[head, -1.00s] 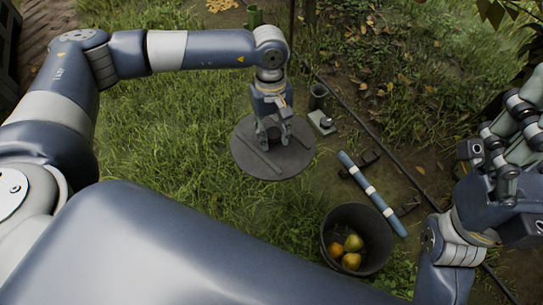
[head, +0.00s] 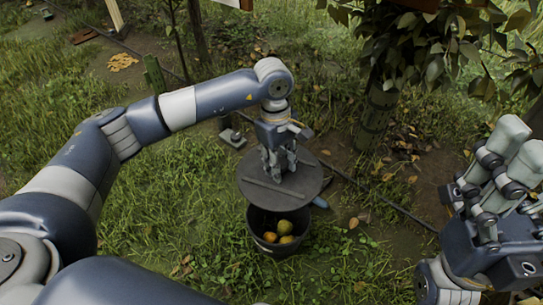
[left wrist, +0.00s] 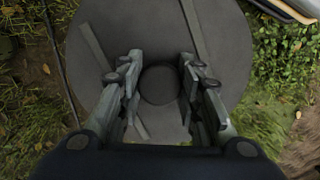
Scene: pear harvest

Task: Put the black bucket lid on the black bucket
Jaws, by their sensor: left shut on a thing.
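The black bucket lid (head: 257,193) is a dark round disc. My left gripper (head: 278,172) is shut on it at its centre. In the left wrist view the fingers (left wrist: 161,95) stand either side of the round knob in the middle of the lid (left wrist: 117,35). The black bucket (head: 279,252) stands upright on the grass with several yellow and orange pears (head: 285,227) in it. The lid hangs above the bucket and hides the back part of its mouth; the front part shows open. My right gripper (head: 497,160) is raised at the right, away from both; its finger opening is unclear.
A thin dark pipe (head: 385,204) runs across the ground behind the bucket. A leafy tree trunk (head: 376,118) stands at the back right. A small grey object (head: 232,138) lies behind the lid. Grass to the left of the bucket is clear.

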